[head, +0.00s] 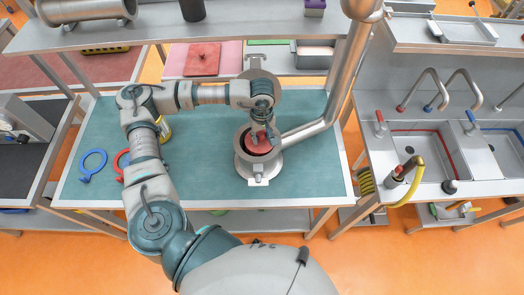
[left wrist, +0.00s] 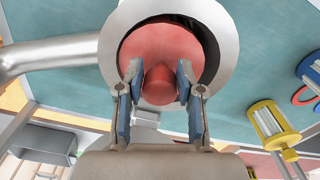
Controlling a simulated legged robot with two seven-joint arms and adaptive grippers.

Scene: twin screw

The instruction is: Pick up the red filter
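The red filter (head: 260,148) sits inside the round metal housing (head: 242,165) on the teal table. In the left wrist view the filter (left wrist: 158,40) is a red disc with a round knob (left wrist: 160,84) in its middle, inside the housing's rim (left wrist: 222,50). My left gripper (head: 260,138) is over the housing, pointing down. In the left wrist view the left gripper (left wrist: 160,76) is open, with one finger on each side of the knob. A small gap shows at the left finger; contact at the right finger cannot be told. My right gripper is out of view.
A metal pipe (head: 318,128) joins the housing from the right and rises along the table. A yellow-ended cylinder (left wrist: 268,122) stands nearby. Sinks (head: 420,150) stand at the right. The table's front right is clear.

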